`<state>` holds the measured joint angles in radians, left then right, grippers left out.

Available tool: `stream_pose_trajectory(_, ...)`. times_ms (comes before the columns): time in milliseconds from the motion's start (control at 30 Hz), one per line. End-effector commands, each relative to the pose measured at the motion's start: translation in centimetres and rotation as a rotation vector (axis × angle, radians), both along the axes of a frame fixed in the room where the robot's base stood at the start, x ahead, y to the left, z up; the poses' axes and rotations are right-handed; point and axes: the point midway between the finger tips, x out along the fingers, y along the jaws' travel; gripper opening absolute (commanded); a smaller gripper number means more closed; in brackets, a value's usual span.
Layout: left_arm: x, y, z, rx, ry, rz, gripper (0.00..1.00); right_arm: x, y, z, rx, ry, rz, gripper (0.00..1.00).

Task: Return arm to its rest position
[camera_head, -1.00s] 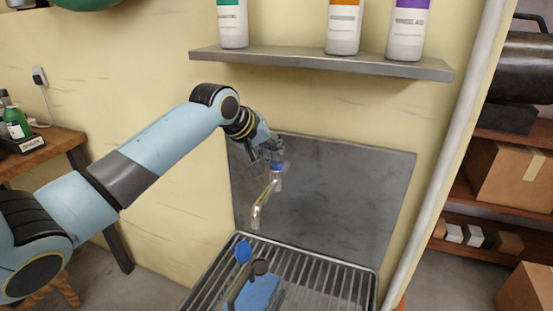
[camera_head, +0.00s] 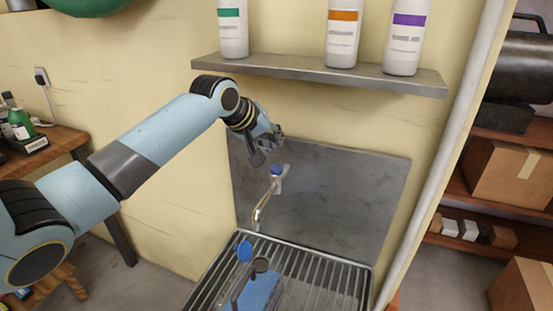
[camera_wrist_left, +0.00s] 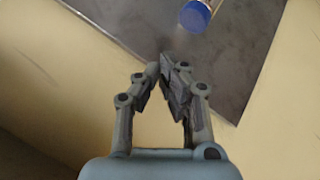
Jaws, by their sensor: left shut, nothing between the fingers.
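My left gripper (camera_head: 268,150) is in front of the wall, above and a little left of the blue-topped tap (camera_head: 277,171). It is shut and empty, and a gap separates it from the tap. In the left wrist view, my left gripper (camera_wrist_left: 160,70) shows its fingertips together, with the tap's blue top (camera_wrist_left: 196,15) beyond them at the top edge. The tap's bent spout (camera_head: 262,208) reaches down toward the slatted sink rack. My right gripper is not in view.
A grey shelf (camera_head: 320,74) with several bottles hangs above my left arm. A grey back panel (camera_head: 330,200) stands behind the tap. The metal rack (camera_head: 335,270) below holds a blue item (camera_head: 257,291). A pale pipe (camera_head: 432,165) runs up the right side.

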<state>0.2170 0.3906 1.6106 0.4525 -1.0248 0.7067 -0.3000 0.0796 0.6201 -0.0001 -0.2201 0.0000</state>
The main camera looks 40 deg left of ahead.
Motion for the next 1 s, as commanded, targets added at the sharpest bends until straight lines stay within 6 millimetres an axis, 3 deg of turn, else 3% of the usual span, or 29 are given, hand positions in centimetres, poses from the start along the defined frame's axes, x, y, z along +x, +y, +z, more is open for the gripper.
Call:
stream_pose_trajectory(200,0.0,0.0,2.1,0.000,0.000,0.000,0.00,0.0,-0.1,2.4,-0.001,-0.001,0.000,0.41)
stream_pose_trajectory(767,-0.1,-0.1,1.9,0.002,0.001,-0.001,0.00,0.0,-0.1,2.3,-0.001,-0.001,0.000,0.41)
stream_pose_trajectory(867,-1.3,-0.8,1.2,0.026,0.020,-0.030,0.00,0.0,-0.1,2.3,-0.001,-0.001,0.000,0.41)
stream_pose_trajectory(967,-5.0,-3.0,-0.8,0.098,0.073,-0.113,0.00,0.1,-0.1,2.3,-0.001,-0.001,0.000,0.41)
stream_pose_trajectory(1000,-7.3,-4.1,-1.6,0.139,0.102,-0.160,0.00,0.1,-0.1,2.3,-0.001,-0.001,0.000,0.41)
